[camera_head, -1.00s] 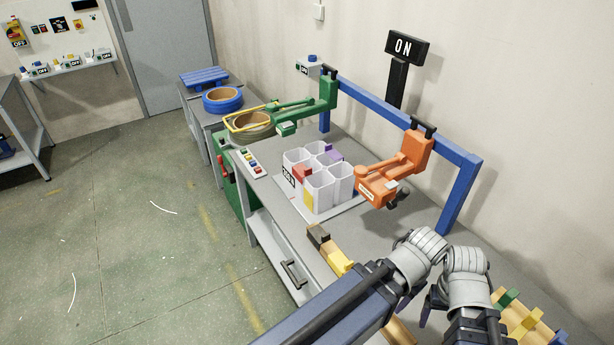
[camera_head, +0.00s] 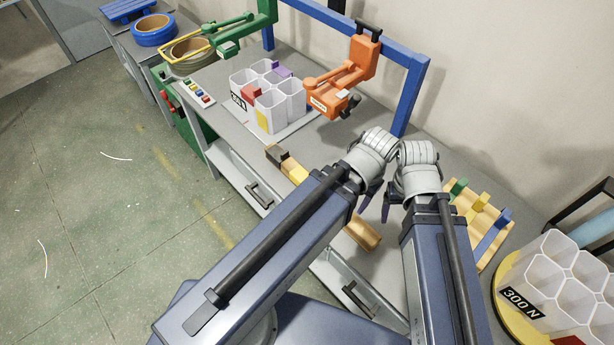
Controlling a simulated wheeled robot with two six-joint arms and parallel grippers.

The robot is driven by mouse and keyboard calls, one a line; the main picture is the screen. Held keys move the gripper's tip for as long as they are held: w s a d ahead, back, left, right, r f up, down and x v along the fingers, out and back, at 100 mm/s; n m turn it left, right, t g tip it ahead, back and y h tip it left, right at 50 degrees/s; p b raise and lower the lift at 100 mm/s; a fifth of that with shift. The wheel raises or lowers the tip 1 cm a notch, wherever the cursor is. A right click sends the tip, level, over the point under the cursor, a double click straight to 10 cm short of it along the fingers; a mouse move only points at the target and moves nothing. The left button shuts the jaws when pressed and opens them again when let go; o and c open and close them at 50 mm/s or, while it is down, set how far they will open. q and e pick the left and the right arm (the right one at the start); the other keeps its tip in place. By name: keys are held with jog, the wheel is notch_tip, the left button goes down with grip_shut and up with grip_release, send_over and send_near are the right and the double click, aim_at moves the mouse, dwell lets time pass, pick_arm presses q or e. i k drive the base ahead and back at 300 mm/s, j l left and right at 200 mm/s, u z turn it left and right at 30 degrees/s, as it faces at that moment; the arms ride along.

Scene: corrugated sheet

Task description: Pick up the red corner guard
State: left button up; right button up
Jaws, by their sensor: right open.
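A small red piece (camera_head: 250,96), which looks like the red corner guard, is at the left side of a white multi-cell block (camera_head: 268,96) on the bench. A yellow piece (camera_head: 262,118) and a purple piece (camera_head: 283,70) are also on this block. My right gripper (camera_head: 387,206) is open, low over the bench to the right of the block and well apart from the red piece. My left gripper (camera_head: 368,197) is close beside it, mostly hidden by its own wrist, so its jaws cannot be judged.
An orange clamp arm (camera_head: 340,85) and a green one (camera_head: 240,28) hang from a blue frame (camera_head: 408,95) around the block. A wooden rack (camera_head: 482,228) with coloured pegs and a second white cell block (camera_head: 550,280) stand at the right. A yellow-and-black tool (camera_head: 287,165) lies near the front edge.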

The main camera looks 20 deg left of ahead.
aim_at(248, 93)
jog(key=i+j, duration=0.15)
jog(key=j, duration=0.35)
jog(key=i+j+z, duration=0.1)
jog(key=j, duration=0.45)
jog(key=i+j, duration=0.15)
jog(key=j, duration=0.35)
jog(key=i+j+z, duration=0.1)
jog(key=j, duration=0.45)
